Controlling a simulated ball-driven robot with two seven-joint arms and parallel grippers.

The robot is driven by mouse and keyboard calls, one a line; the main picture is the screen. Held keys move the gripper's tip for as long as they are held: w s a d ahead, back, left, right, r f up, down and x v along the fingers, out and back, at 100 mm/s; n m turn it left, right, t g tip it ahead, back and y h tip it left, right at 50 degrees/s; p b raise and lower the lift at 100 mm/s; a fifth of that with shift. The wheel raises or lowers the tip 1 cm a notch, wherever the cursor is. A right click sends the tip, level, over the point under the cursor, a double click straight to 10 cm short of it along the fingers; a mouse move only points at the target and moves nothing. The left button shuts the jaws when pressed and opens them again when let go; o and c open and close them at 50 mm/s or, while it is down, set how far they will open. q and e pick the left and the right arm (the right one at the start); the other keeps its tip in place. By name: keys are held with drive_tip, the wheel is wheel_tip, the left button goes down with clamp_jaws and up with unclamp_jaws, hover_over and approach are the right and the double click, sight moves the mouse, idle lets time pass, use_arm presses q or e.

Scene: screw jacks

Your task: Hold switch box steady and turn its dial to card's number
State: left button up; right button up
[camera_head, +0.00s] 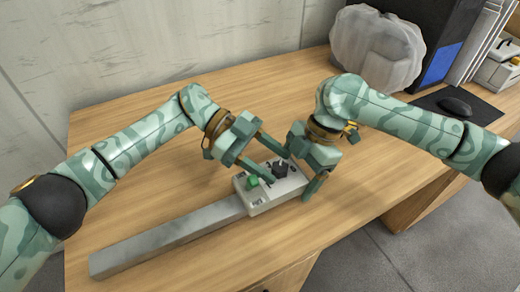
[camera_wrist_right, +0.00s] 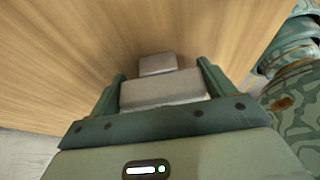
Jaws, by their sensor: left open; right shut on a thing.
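The switch box (camera_head: 262,205) is a pale, low box lying on the wooden desk. A dark dial (camera_head: 280,170) and a green part (camera_head: 252,182) sit on its top. Small dark markings show on the top, too small to read; I cannot make out a separate card. My right gripper (camera_head: 303,178) is shut on the right end of the switch box. In the right wrist view, a pale block (camera_wrist_right: 160,90) lies between its fingers. My left gripper (camera_head: 277,168) is open, with its fingertips over the box around the dial; I cannot tell whether they touch it.
A long grey bar (camera_head: 165,237) runs left from the box across the desk (camera_head: 140,130). A translucent grey bulky thing (camera_head: 375,48) stands at the back, beside a dark computer case (camera_head: 440,35). A black mouse (camera_head: 455,106) lies on a mat at right. The back-left desk is clear.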

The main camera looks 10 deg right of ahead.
drive_tip(key=shift+r, duration=0.1)
use_arm(q)
drive_tip(key=v, duration=1.1)
drive_tip(key=shift+w+a, duration=0.2)
drive_tip(key=shift+a, duration=0.05)
drive_tip(key=shift+r, duration=0.1)
use_arm(e)
drive_tip(key=o, duration=1.6)
